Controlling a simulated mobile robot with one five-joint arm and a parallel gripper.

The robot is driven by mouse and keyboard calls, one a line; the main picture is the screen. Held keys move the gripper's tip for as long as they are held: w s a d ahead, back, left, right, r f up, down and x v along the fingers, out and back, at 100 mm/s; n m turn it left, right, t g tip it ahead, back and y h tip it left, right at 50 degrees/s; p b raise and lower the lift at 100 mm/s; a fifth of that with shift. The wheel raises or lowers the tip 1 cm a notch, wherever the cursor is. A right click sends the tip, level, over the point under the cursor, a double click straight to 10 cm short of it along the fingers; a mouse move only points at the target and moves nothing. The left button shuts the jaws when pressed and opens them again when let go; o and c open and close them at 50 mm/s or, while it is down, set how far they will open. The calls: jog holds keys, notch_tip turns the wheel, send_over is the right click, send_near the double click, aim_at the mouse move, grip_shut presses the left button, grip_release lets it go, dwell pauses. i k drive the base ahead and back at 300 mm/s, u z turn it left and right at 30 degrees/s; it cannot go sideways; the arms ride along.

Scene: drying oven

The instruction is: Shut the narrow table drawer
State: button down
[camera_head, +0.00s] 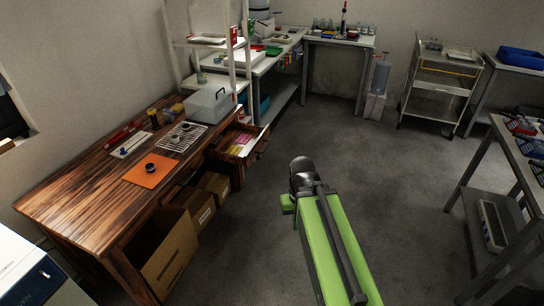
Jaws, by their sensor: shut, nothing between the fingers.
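The narrow drawer (262,142) is at the far right end of the brown wooden table (75,190). It stands pulled out to the right, over the floor, with its inside showing. Yellow, pink and white flat items lie in it. A dark handle shows on its front. My green arm rises from the bottom edge right of the middle, and its dark end joint is right of and nearer than the drawer, apart from it in the picture. The fingers of my gripper do not show.
On the table are a clear box (207,105), a wire rack (181,136) and an orange mat (151,169). Cardboard boxes (172,250) stand under it. A white shelf rack (212,60) rises behind the drawer. Grey floor (330,140) is clear right of the drawer.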

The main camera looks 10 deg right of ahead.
aim_at(261, 135)
jog(key=u, duration=0.2)
jog(key=i, duration=0.7)
jog(key=z, duration=0.45)
jog(key=k, duration=0.3)
jog(key=u, duration=0.9)
jog(key=i, duration=1.35)
jog(key=u, duration=0.35)
